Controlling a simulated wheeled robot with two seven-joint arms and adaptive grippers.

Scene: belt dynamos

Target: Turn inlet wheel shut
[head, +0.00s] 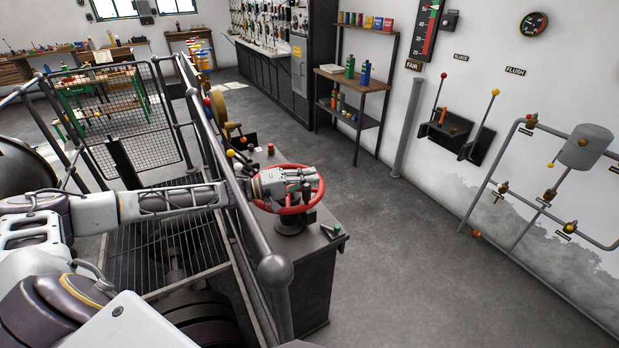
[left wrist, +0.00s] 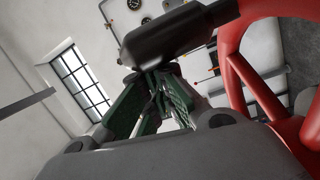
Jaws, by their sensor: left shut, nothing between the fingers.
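A red handwheel (head: 299,211) stands on the dark bench at the centre of the head view. No label naming it as the inlet wheel can be read. My left gripper (head: 311,178) lies over the wheel, its fingertips near the far right part of the rim. Its fingers are shut with nothing between them. In the left wrist view the green-padded fingers of my left gripper (left wrist: 158,88) meet at the centre, and the red wheel (left wrist: 242,75) fills the right side, very close. A dark rounded handle (left wrist: 175,36) crosses in front of the fingertips. My right gripper is not in view.
A grey railing (head: 256,228) runs beneath my left arm beside the bench (head: 317,268). A tan wheel (head: 219,112) and small coloured knobs are farther along. A green-ended tool (head: 334,230) lies on the near bench corner. The floor (head: 420,240) right of the bench is clear.

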